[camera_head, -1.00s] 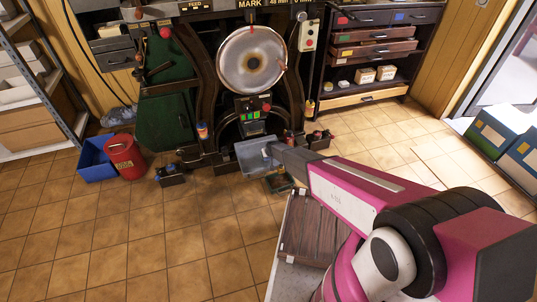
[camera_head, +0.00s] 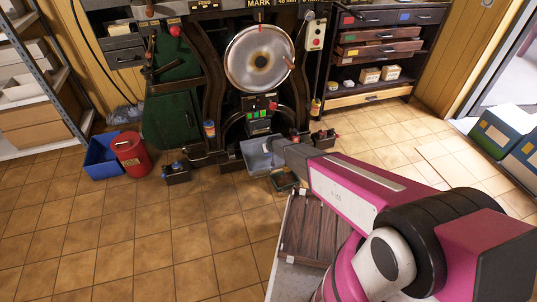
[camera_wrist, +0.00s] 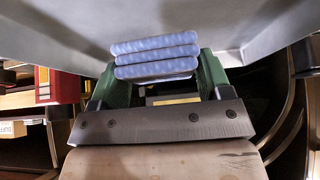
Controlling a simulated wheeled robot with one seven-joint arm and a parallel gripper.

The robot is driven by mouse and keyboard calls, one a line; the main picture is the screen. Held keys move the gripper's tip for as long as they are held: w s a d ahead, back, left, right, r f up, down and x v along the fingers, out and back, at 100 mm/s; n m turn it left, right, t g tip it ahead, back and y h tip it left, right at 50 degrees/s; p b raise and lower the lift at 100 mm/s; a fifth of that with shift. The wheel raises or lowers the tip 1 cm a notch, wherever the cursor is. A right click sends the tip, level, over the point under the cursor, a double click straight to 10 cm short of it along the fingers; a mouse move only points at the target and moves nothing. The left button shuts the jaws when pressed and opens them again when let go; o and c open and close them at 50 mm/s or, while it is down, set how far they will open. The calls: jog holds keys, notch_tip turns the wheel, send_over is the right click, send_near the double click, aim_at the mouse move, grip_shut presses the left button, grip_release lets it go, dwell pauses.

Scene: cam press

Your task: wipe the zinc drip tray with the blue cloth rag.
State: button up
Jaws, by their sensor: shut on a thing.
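The blue cloth rag (camera_wrist: 155,55) is a folded stack of light blue layers, held between the green fingers of my gripper (camera_wrist: 157,72) in the wrist view. The zinc drip tray (camera_head: 256,160) is a pale grey open tray at the foot of the press in the head view. Its grey surface (camera_wrist: 50,28) fills the top of the wrist view, close around the rag. I cannot tell whether the rag touches it. In the head view my arm reaches to the tray's right side, and the fingers and rag cannot be made out.
The press with its round metal disc (camera_head: 259,60) stands behind the tray. A small dark green tray (camera_head: 285,180) lies just right of it. A red bin (camera_head: 130,155) and a blue crate (camera_head: 101,156) stand to the left.

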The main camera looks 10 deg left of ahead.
jog(key=shift+r, duration=2.35)
jog(key=shift+r, duration=0.1)
jog(key=w+d+r+m+h, duration=0.1)
jog(key=d+r, duration=1)
jog(key=r, duration=0.4)
jog(key=w+d+r+m, duration=0.2)
jog(key=d+r, duration=0.9)
jog(key=r, duration=0.4)
jog(key=s+d+r+m, duration=0.1)
jog(key=s+d+r, duration=0.3)
jog(key=d+r, duration=0.3)
jog(key=s+d+r+m+h, duration=0.1)
jog(key=s+d+r, duration=0.3)
jog(key=d+r, duration=0.4)
jog(key=s+d+r+m+t+h, duration=0.1)
jog(key=s+d+r, duration=0.3)
jog(key=d+r, duration=0.3)
notch_tip(320, 180, up, 2)
jog(key=shift+s+d+r, duration=0.1)
jog(key=shift+s+d, duration=0.1)
jog(key=shift+a, duration=0.15)
